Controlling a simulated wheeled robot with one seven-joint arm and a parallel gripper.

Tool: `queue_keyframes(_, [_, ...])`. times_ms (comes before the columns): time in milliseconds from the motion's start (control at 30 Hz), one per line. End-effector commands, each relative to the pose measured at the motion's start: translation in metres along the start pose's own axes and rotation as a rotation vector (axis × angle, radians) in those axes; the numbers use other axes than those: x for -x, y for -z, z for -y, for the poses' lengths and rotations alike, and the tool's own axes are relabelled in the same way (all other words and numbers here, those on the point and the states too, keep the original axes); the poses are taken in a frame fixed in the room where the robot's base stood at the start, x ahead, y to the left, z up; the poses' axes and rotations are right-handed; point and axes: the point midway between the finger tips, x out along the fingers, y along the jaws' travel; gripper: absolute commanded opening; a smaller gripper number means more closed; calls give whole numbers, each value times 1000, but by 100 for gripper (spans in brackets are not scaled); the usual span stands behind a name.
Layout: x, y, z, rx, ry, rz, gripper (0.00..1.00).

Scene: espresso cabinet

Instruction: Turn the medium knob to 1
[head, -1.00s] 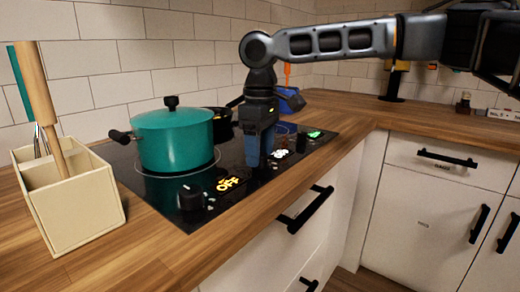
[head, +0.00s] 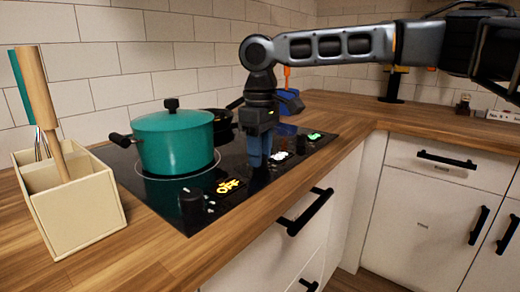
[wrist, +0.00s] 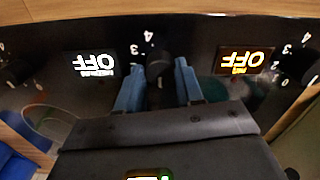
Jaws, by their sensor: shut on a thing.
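The black middle knob (wrist: 158,68), which I take as the medium knob, sits between the blue fingers of my gripper (wrist: 158,78) in the wrist view. The gripper is shut on it from above. Numbers are printed beside the knob, upside down in this view. The white display (wrist: 90,64) beside it reads OFF. In the head view my gripper (head: 260,163) points down at the cooktop's (head: 150,205) front edge, between the yellow display (head: 229,186) and the white one (head: 280,157). There its fingers hide the knob.
Another black knob (head: 193,206) stands front left by the yellow display, which reads OFF. A third knob (head: 303,142) is at the right by a green display (head: 315,136). A utensil holder (head: 70,205) is at left.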

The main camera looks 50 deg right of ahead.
Motion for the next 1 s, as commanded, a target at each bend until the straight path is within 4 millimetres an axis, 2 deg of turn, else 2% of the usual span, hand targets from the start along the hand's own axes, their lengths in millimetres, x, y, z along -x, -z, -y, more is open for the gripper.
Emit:
queue_keyframes(700, [4,0,1,-498,5,2,6])
queue_keyframes(1000, [2,0,1,-630,3,2,6])
